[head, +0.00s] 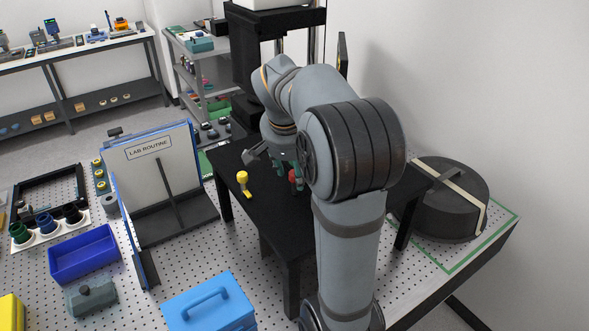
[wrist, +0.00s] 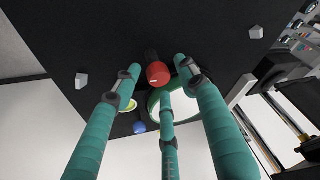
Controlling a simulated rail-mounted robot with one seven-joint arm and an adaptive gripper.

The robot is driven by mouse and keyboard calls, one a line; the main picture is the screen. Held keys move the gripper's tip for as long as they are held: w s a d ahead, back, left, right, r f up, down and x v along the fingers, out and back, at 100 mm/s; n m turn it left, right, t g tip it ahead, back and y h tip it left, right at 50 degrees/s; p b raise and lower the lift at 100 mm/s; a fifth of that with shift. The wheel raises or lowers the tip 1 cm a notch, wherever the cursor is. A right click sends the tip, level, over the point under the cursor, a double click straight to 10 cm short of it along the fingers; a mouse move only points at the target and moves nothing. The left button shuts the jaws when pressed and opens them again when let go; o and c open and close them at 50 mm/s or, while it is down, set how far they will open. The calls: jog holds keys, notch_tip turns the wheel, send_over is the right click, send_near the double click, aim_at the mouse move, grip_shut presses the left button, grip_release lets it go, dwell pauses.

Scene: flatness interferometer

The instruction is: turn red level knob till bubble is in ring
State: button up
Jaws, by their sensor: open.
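The red level knob (wrist: 158,74) shows in the wrist view between the tips of my teal fingers. My gripper (wrist: 160,76) is open, with fingers to the left, right and below the knob in the picture; I cannot tell whether any touches it. In the head view the red knob (head: 295,178) stands on the black table, with my gripper (head: 284,162) close beside it, partly hidden by my arm. A small yellow-green round thing (wrist: 130,107), perhaps the bubble level, is partly hidden behind the left finger. No bubble or ring can be made out.
A yellow knob (head: 243,179) stands left on the black table (head: 262,215). A blue knob (wrist: 139,127) shows between my fingers. The LAB ROUTINE board (head: 150,150), a blue bin (head: 84,255) and a blue case (head: 208,303) stand left. A dark round case (head: 450,200) lies right.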

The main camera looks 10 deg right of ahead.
jog(key=shift+c, duration=0.2)
jog(key=shift+r, duration=0.15)
grip_shut()
jog(key=shift+w, duration=0.1)
dwell(0.3)
jog(key=m+h+b, duration=0.1)
jog(key=m, duration=0.2)
jog(key=shift+w+a+g, duration=0.1)
jog(key=shift+g, duration=0.2)
jog(key=shift+r+m+g+h, duration=0.1)
jog(key=shift+m+g+h, duration=0.45)
jog(key=shift+m, duration=1.45)
jog(key=shift+c, duration=1)
grip_release()
jog(key=shift+o, duration=1.2)
